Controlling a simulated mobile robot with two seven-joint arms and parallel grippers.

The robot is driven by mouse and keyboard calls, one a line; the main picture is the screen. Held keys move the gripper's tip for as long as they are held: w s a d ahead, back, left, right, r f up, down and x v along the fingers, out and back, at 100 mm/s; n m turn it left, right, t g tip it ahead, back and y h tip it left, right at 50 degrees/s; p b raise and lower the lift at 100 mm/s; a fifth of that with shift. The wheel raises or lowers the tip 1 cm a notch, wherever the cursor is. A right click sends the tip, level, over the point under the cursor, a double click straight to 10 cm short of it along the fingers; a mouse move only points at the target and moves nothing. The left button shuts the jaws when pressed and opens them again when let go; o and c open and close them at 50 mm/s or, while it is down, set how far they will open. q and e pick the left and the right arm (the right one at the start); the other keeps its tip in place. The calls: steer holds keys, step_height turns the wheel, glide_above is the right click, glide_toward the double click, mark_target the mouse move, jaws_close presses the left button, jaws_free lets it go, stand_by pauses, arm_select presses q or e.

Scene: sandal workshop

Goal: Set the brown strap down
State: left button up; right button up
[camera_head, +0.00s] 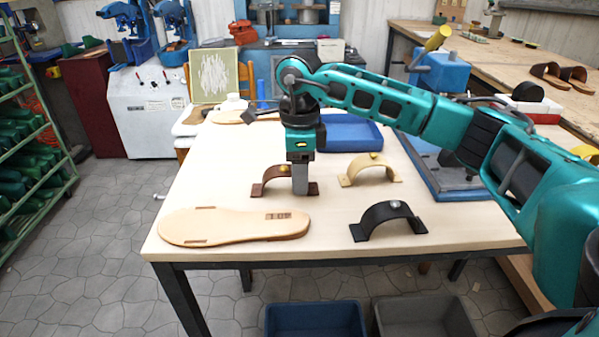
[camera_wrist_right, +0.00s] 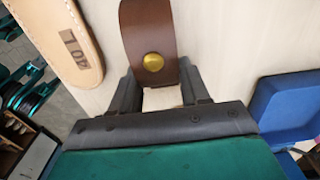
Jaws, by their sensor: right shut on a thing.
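The brown strap (camera_head: 270,180) is an arched band with flat feet and a brass stud. It stands upright at the middle of the table (camera_head: 225,170), on or just above the top; I cannot tell which. My right gripper (camera_head: 300,186) points straight down and is shut on the strap, hiding part of its arch. In the right wrist view the strap (camera_wrist_right: 148,35) runs up from between the fingers (camera_wrist_right: 163,92), with its brass stud facing the camera. My left gripper is not in view.
A tan sole (camera_head: 235,226) lies in front. A black strap (camera_head: 388,218) and a beige strap (camera_head: 368,170) stand to the right. A blue tray (camera_head: 350,132) lies behind. Bare tabletop shows left of the gripper. Two bins (camera_head: 315,318) are below the front edge.

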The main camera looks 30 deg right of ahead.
steer(key=shift+f, duration=0.2)
steer(key=o, duration=1.1)
steer(key=shift+r, duration=0.6)
step_height(320, 180, up, 11)
steer(key=shift+r+p, duration=0.15)
steer(key=shift+p, duration=0.15)
